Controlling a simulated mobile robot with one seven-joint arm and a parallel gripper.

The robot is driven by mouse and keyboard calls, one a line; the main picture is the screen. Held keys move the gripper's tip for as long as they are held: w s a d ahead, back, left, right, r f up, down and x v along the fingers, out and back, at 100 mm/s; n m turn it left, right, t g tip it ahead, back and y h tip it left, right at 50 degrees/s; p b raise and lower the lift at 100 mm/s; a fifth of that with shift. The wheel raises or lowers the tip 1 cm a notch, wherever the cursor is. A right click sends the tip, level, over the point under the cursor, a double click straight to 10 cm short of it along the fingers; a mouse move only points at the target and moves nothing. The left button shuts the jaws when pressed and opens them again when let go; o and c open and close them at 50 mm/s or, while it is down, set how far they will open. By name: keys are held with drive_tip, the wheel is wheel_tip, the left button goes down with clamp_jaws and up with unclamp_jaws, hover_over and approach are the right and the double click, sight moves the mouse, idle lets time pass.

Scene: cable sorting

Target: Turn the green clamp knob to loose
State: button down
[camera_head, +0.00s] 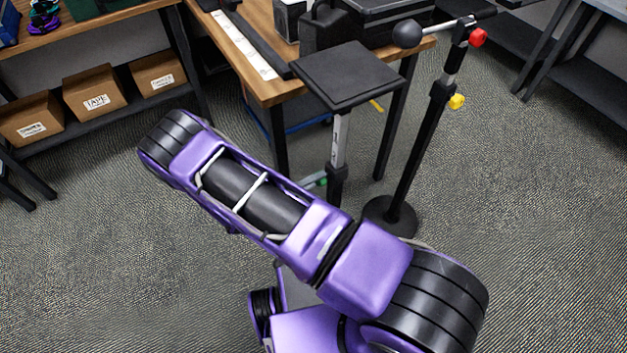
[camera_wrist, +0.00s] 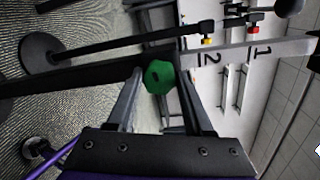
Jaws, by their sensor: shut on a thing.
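The green clamp knob (camera_wrist: 158,77) sits between the two fingers of my gripper (camera_wrist: 161,72) in the wrist view. My gripper is shut on it. The knob is on the black lower sleeve (camera_wrist: 85,79) of a stand, where the silver post (camera_wrist: 235,55) marked 1 and 2 comes out. In the head view this stand has a square black top plate (camera_head: 348,76), and a small bit of green (camera_head: 319,182) shows beside its post. I cannot tell the knob's turn setting.
A second stand with a round black base (camera_head: 390,216) has a yellow knob (camera_head: 457,101) and a red knob (camera_head: 477,37). A wooden table (camera_head: 262,88) stands behind. A shelf with cardboard boxes (camera_head: 95,95) is at left. Open carpet lies at lower left and right.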

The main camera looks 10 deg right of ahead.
drive_tip(key=shift+c, duration=1.5)
unclamp_jaws()
drive_tip(key=shift+a, duration=0.1)
drive_tip(key=v, duration=1.7)
drive_tip(key=shift+a+r, duration=0.1)
drive_tip(key=shift+a, duration=0.05)
